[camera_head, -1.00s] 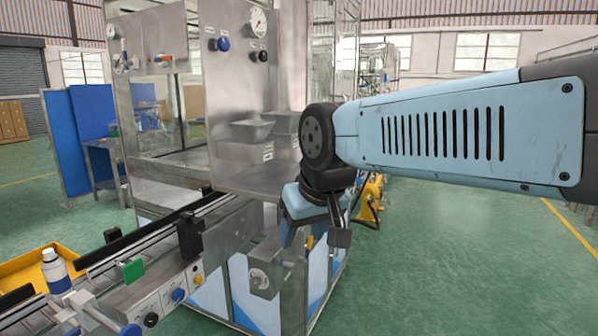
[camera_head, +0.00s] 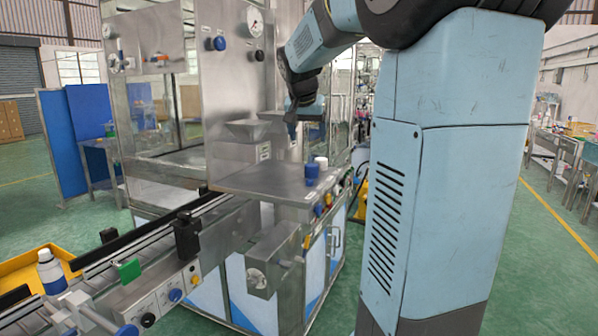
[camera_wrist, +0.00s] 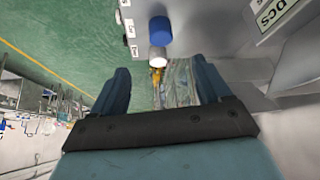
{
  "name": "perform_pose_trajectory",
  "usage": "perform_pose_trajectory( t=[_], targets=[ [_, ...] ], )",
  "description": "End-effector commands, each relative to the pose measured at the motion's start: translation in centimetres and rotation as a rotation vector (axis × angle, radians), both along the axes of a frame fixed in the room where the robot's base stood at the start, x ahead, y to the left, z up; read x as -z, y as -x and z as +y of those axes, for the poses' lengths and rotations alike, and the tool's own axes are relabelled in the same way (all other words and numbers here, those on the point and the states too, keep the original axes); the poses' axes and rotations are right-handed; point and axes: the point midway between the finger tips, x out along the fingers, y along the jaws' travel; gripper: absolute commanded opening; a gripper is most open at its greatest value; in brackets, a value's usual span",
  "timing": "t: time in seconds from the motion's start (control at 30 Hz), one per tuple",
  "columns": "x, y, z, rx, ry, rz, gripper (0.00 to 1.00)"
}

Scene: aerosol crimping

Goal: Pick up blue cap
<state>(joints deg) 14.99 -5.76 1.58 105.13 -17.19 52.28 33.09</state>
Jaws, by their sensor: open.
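The blue cap (camera_head: 311,174) stands on the steel shelf (camera_head: 262,180) of the machine, near its right edge. A white cap (camera_head: 322,163) stands right beside it. In the wrist view the blue cap (camera_wrist: 160,30) shows as a plain cylinder, with the white cap (camera_wrist: 158,56) between it and my gripper. My gripper (camera_head: 291,130) is above and behind the caps in the head view, apart from them. In the wrist view my gripper (camera_wrist: 162,78) has its two fingers spread wide, with nothing held. The blue cap lies beyond the fingertips.
Steel hoppers (camera_head: 250,131) stand on the machine behind the shelf, close to my gripper. My arm covers much of the right side.

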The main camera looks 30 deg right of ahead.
Motion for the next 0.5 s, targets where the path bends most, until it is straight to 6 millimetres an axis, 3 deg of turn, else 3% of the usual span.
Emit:
perform_pose_trajectory(
  t=[0.17,0.5],
  targets=[
    [0.4,-1.3,-1.2,0.027,0.002,-0.005,0.77],
    [5.1,-3.5,-3.1,0.028,0.001,-0.003,0.77]
  ],
)
